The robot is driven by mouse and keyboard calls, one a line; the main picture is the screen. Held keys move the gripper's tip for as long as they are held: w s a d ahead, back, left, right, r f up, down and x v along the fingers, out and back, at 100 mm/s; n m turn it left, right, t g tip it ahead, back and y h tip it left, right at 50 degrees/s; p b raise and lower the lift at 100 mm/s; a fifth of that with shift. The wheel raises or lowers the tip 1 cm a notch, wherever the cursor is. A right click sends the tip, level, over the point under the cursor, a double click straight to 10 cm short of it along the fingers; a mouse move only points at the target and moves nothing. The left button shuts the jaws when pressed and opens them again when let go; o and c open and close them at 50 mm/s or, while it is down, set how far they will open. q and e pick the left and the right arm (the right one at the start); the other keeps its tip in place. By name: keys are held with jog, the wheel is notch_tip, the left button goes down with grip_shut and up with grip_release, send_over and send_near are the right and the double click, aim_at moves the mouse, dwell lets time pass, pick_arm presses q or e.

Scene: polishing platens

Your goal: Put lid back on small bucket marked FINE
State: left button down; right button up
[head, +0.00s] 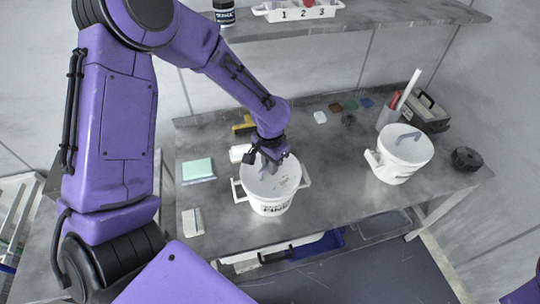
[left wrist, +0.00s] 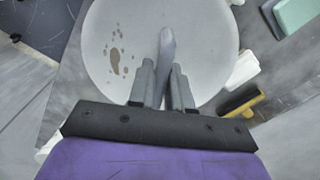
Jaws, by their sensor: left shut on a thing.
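A white bucket (head: 271,208) with side handles and a dark printed label stands on the grey bench; the lettering is too small to read surely. A pale round lid (head: 286,180) with brown stains lies over its mouth. The lid fills much of the left wrist view (left wrist: 112,35). My left gripper (head: 269,161) is above the bucket, shut on the lid's upright grey handle (left wrist: 166,48), with its fingers (left wrist: 163,82) on either side. Whether the lid rests fully on the rim cannot be told. My right gripper is not in view.
A second white bucket (head: 390,168), with a lid and grey handle, stands to the right. A dark round knob-like item (head: 466,159), a caddy (head: 428,112), a yellow-handled brush (head: 243,124) and a green pad (head: 197,169) lie about. A shelf (head: 380,19) runs above the back.

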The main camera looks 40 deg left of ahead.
pick_arm(q)
jog(key=shift+p, duration=0.45)
dwell(0.6)
jog(key=shift+c, duration=2.4)
grip_release()
notch_tip(320, 180, up, 3)
jog(key=p, duration=0.3)
jog(key=shift+f, duration=0.15)
jog(key=shift+r+p, duration=0.95)
jog(key=shift+r, duration=1.15)
grip_shut()
